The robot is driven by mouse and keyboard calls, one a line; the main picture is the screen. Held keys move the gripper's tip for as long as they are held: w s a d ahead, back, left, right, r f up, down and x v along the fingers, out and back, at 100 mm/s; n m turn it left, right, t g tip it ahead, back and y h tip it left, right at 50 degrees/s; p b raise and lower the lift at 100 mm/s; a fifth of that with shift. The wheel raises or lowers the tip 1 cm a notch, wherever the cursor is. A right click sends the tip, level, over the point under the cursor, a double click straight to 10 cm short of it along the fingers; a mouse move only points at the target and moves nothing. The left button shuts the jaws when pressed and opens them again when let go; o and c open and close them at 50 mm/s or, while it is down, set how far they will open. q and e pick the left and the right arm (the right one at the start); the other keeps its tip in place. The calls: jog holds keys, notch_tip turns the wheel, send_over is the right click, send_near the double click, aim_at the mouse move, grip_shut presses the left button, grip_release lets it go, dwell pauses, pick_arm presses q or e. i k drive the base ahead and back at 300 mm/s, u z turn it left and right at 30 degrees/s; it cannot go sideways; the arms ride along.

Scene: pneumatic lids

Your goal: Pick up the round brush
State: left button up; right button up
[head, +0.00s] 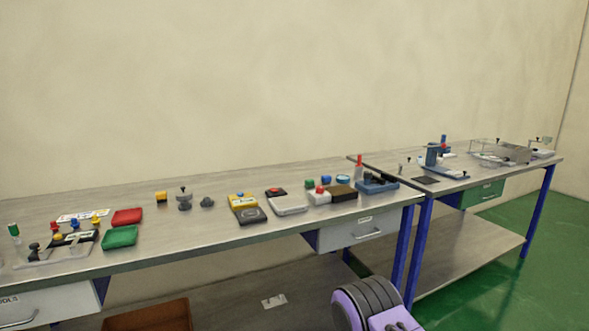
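I cannot pick out a round brush with certainty; the items on the benches are small in the head view. An upright piece with a red top (359,167) stands near the right end of the near bench (160,260). A white upright piece with a green top (14,232) stands at the far left. Neither shows clearly enough to name. Neither gripper is in view. Only a purple and dark grey part of my own arm shows at the bottom, right of centre, apart from the bench items.
The near bench carries a red tray (127,216), a green tray (120,237), a yellow box (242,201) and a blue holder (378,186). A second bench (400,166) adjoins on the right with a blue press-like device (432,157). Green floor (480,295) is open at the lower right.

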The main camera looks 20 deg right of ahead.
aim_at(360, 156)
jog(key=z, duration=2.8)
jog(key=i, duration=5)
jog(key=u, duration=3.85)
